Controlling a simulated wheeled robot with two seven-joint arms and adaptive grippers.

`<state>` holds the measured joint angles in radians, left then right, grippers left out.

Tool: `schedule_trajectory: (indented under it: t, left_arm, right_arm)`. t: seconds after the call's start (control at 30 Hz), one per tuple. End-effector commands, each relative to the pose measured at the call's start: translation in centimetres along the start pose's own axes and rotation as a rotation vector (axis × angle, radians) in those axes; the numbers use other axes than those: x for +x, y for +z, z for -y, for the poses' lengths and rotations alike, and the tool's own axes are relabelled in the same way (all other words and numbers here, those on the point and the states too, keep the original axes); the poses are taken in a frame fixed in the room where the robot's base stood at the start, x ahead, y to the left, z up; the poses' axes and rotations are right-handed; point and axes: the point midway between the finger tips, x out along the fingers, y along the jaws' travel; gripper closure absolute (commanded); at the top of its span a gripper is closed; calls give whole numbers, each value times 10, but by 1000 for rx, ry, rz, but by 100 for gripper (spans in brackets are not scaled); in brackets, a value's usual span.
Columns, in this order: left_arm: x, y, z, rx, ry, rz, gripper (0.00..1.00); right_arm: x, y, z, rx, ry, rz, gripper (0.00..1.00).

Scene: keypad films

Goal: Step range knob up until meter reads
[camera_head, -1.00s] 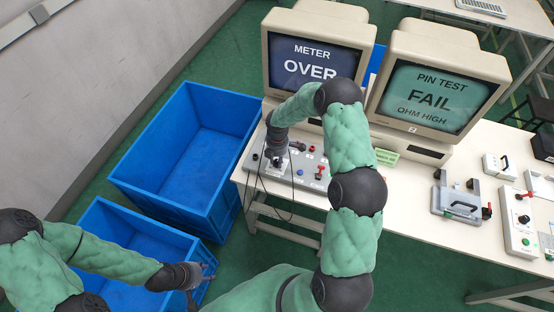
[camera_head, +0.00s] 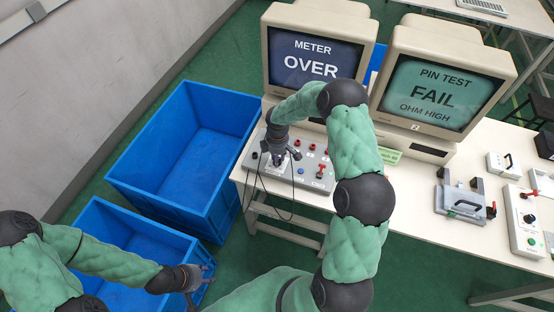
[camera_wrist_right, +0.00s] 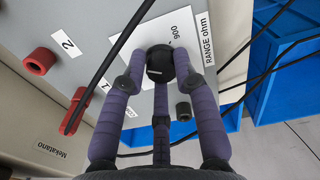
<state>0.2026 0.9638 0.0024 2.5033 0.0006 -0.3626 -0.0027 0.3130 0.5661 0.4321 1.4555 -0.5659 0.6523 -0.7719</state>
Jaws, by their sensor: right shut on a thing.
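The left monitor (camera_head: 311,62) reads "METER OVER". The grey meter panel (camera_head: 318,184) stands on the table below it. In the head view my right gripper (camera_head: 277,157) is over the panel's left part and hides the knob. My left gripper (camera_head: 202,283) is over the smaller blue crate, away from the panel; its fingers look apart.
The right monitor (camera_head: 440,90) reads "PIN TEST FAIL OHM HIGH". Red sockets (camera_wrist_right: 41,61) and black cables lie beside the knob. Blue crates (camera_head: 184,150) stand on the floor left of the table. A fixture (camera_head: 460,202) and a switch box (camera_head: 524,220) stand to the right.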

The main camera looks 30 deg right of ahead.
Motion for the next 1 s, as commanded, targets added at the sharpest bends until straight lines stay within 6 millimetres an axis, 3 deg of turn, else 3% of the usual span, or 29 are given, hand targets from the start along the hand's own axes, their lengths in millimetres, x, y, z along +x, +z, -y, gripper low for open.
schedule_trajectory:
  t: [1.0]
  left_arm:
    - [40,-2,14,0,0,0,60]
  right_arm:
    - [4,2,7,964,-6,13,100]
